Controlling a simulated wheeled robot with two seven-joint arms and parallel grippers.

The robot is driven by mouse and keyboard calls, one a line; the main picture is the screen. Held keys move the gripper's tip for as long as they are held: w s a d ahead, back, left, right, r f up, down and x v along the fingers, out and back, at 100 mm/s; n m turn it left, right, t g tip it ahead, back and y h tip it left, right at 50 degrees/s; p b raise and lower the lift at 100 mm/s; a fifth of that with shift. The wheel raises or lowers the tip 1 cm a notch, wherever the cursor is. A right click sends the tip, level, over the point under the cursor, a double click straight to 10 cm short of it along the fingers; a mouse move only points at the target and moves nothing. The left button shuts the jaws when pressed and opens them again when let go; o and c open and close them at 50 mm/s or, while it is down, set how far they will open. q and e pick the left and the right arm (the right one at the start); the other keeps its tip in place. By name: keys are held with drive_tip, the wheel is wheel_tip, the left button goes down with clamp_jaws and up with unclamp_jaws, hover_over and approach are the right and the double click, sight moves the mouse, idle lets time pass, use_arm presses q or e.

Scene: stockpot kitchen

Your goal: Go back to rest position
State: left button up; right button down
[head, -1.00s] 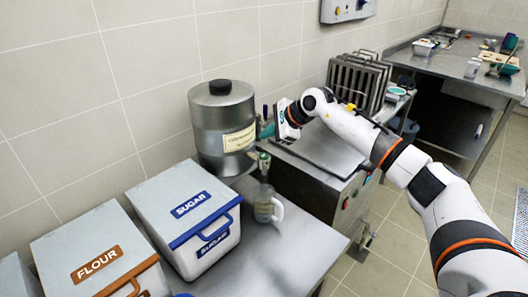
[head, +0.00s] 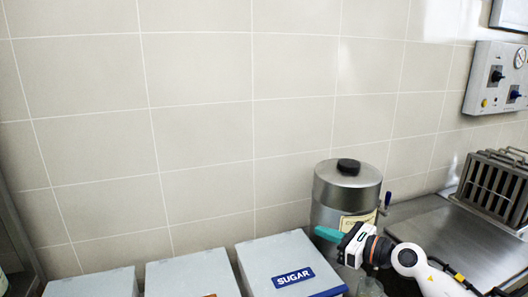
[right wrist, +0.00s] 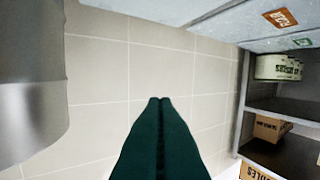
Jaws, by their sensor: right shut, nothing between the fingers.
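My right gripper (head: 328,234) shows in the head view with its teal fingers pointing left, in front of the lower part of the steel pot. The fingers are shut with nothing between them. In the right wrist view the dark green fingers (right wrist: 160,115) lie together, with the tiled wall behind them. My right arm comes in from the lower right. My left gripper is not in view.
The lidded steel pot (head: 345,188) stands near the wall, partly behind my gripper. The sugar bin (head: 268,262) is to its left. A steel rack (head: 497,185) stands at the right. A shelf with boxes (right wrist: 272,127) shows in the right wrist view.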

drive_tip(key=s+a+r+m+t, duration=0.1)
drive_tip(key=s+a+m+t, duration=0.4)
drive_tip(key=m, duration=0.6)
drive_tip(key=s+d+f+m+g+h, duration=0.4)
drive_tip(key=s+d+f+m+h, duration=0.25)
drive_tip(key=s+f+m, duration=0.6)
drive_tip(key=s+d+f+m+g+h, duration=0.3)
drive_tip(key=s+d+f+m+h, duration=0.35)
drive_tip(key=m, duration=1.05)
drive_tip(key=s+a+f+m+g, duration=0.2)
drive_tip(key=s+f+g, duration=0.1)
drive_tip(key=s, duration=0.4)
drive_tip(key=s+a+f+m+g, duration=0.2)
drive_tip(key=s+f+g, duration=0.1)
drive_tip(key=s, duration=0.5)
wheel_tip(320, 180, down, 28)
drive_tip(key=s+g, duration=0.1)
drive_tip(key=s, duration=0.1)
drive_tip(key=s+d+f+g, duration=0.1)
drive_tip(key=s+d+f, duration=0.2)
drive_tip(key=s+f, duration=1)
drive_tip(key=shift+s+d+n+y, duration=0.25)
drive_tip(key=shift+s+n, duration=0.2)
drive_tip(key=shift+s, duration=0.8)
